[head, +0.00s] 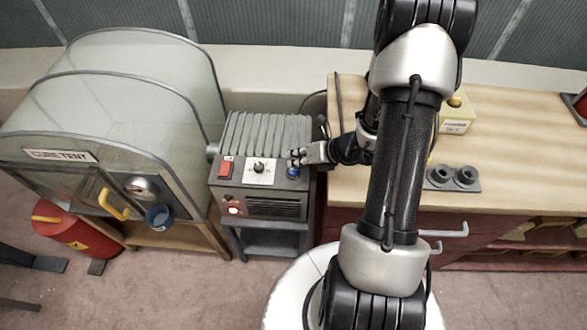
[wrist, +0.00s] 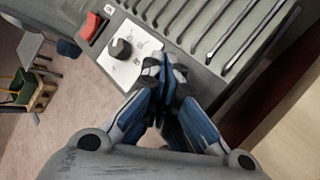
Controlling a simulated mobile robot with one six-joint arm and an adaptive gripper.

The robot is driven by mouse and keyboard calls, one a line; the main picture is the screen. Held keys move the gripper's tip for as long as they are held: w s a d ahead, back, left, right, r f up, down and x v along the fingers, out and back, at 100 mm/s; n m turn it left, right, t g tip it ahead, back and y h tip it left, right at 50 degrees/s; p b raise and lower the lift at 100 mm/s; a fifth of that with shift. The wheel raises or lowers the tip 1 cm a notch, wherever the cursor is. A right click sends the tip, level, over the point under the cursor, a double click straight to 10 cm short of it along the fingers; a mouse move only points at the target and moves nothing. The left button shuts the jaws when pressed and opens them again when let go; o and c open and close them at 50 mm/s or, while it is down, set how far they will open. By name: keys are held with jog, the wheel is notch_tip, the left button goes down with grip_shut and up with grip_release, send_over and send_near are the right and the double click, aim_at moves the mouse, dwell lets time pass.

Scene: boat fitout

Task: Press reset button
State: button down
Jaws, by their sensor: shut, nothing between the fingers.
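A grey machine box (head: 262,208) with a finned top stands on a small stand. Its sloped panel carries a red rocker switch (head: 226,169), a black knob on a white plate (head: 259,171) and a small blue round button (head: 293,172) at the right. I cannot read a reset label. My gripper (head: 296,158) is shut and empty, its fingertips just above the blue button; I cannot tell whether they touch it. In the wrist view, the closed fingertips (wrist: 164,66) are over the panel right of the knob (wrist: 120,48), and the button is hidden behind them.
A clear-walled cube tent (head: 110,110) with a yellow handle stands close on the left. A wooden workbench (head: 520,150) is on the right, with a yellow box (head: 456,115) on it. A lit round lamp (head: 234,211) shows on the machine's front.

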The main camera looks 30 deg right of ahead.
dwell(0.8)
jog(key=shift+f+b, duration=0.45)
jog(key=shift+f+b, duration=0.45)
jog(key=shift+f, duration=0.05)
dwell(0.5)
jog(key=shift+r, duration=0.1)
jog(key=shift+r+p, duration=0.8)
jog(key=shift+r, duration=0.05)
jog(key=shift+r, duration=0.1)
notch_tip(320, 180, up, 5)
jog(key=p, duration=0.4)
